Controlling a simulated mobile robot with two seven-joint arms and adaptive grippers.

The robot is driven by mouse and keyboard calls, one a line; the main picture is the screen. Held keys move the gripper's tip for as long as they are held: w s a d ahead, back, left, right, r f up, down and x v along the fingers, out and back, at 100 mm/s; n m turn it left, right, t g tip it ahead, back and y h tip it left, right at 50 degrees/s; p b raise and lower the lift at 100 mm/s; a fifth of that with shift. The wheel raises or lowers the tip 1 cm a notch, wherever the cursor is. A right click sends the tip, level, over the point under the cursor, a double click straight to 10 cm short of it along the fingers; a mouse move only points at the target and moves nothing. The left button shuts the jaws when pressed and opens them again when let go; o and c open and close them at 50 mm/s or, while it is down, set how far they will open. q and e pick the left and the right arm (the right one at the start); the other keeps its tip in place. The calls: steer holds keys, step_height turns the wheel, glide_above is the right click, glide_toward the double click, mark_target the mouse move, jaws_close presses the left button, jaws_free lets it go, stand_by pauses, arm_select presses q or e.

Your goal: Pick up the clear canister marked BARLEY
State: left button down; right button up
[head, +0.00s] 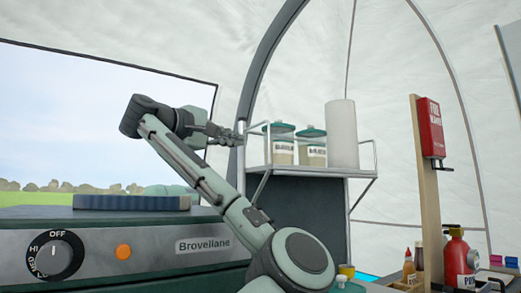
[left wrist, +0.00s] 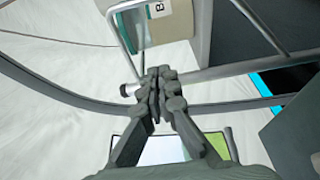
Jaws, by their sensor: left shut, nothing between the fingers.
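Two clear canisters with teal lids and white labels stand side by side on a small wall shelf in the head view: a left canister (head: 277,145) and a right canister (head: 311,148). Their labels are too small to read surely there. In the left wrist view a canister (left wrist: 142,30) at the top edge has a label that begins with B; the rest is cut off. My left gripper (head: 238,138) is just left of the shelf, apart from the left canister. Its fingers (left wrist: 160,75) are together and empty. My right gripper is not in view.
The shelf (head: 305,171) has a metal rail at its left end, near my left gripper. A white roll (head: 342,134) stands right of the canisters. Below left is a stove (head: 130,255). A red extinguisher (head: 456,258) and bottles stand at the lower right.

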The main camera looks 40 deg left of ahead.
mark_target(265, 145)
arm_select(q)
steer(key=w, duration=0.3)
steer(key=w+p, duration=0.1)
steer(key=w, duration=0.2)
steer(key=w+p, duration=0.1)
steer(key=w, duration=0.2)
steer(key=shift+w+d+r, duration=0.1)
steer(key=shift+w+d, duration=0.1)
steer(key=shift+d, duration=0.05)
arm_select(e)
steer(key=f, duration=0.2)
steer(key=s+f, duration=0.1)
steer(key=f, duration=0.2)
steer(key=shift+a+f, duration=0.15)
